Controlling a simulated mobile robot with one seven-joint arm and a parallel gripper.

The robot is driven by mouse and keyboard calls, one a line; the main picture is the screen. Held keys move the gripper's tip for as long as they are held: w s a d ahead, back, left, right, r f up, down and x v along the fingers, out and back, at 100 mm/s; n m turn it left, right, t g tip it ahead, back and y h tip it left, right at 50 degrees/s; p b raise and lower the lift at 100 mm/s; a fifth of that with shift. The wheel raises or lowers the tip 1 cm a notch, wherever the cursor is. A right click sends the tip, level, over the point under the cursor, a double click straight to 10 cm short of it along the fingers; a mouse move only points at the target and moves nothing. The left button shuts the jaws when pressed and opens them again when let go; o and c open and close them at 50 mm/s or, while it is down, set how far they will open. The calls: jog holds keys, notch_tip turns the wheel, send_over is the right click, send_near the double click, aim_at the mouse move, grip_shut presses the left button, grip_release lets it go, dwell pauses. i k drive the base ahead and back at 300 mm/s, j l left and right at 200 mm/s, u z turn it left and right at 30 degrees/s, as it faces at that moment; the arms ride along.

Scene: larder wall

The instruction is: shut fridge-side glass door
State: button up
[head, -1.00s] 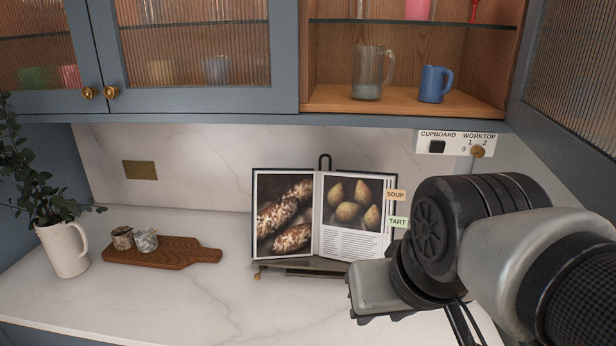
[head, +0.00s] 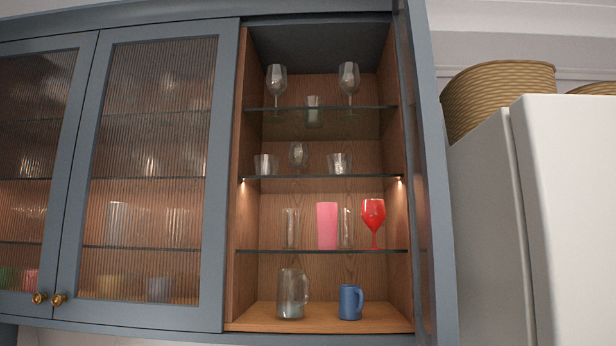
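The fridge-side glass door (head: 436,190) is blue-grey and stands open, swung out toward me on the right of the cupboard. I see it almost edge-on, so its glass and knob do not show. The open bay (head: 325,225) beside it has a wooden back and glass shelves. My gripper is not in view.
Two ribbed-glass doors (head: 213,170) on the left are shut. The bay holds clear glasses, a pink tumbler (head: 327,225), a red goblet (head: 373,220), a jug (head: 291,294) and a blue mug (head: 350,302). A white fridge (head: 565,220) with a basket (head: 497,92) on top stands right of the open door.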

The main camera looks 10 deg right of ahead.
aim_at(436, 321)
jog(key=k+l, duration=0.25)
jog(key=l, duration=0.2)
jog(key=k+l, duration=0.25)
jog(key=l, duration=0.15)
jog(key=k+z, duration=0.2)
jog(key=z, duration=0.15)
